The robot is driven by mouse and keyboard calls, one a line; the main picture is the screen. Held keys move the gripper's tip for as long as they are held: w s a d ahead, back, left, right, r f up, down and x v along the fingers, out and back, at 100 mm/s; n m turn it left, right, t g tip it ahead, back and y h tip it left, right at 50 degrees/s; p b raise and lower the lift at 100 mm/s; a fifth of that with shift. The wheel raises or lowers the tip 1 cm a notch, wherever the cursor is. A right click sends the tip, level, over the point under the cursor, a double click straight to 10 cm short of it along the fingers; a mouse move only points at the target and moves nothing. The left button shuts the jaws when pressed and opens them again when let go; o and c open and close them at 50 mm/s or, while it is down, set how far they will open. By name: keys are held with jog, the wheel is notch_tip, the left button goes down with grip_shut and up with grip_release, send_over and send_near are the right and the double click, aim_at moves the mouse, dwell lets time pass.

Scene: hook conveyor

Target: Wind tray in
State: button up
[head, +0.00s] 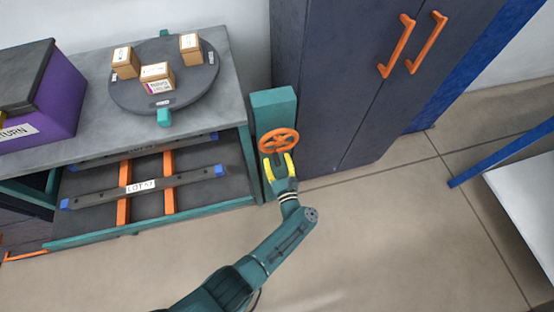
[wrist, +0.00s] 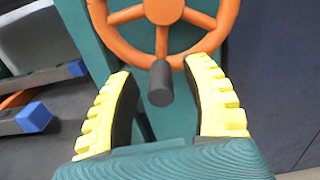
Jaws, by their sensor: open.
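An orange handwheel (head: 278,141) is mounted on a teal post (head: 273,108) at the right end of the bench. In the wrist view the orange wheel (wrist: 162,12) fills the top, and its dark crank knob (wrist: 160,83) points toward me. My gripper (head: 279,164) is open at the wheel's lower side. In the wrist view my yellow-padded fingers (wrist: 164,90) stand on either side of the knob, with a gap on both sides. The tray with the LOT 57 bar (head: 145,186) lies on orange rails (head: 169,182) in the bench's lower level.
A grey round turntable (head: 185,92) with small boxes (head: 157,78) sits on the bench top (head: 78,149). A purple bin (head: 50,100) stands at left. A dark cabinet with orange handles (head: 396,46) rises right behind the wheel.

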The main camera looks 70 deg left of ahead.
jog(key=d, duration=1.2)
jog(key=shift+s, duration=0.35)
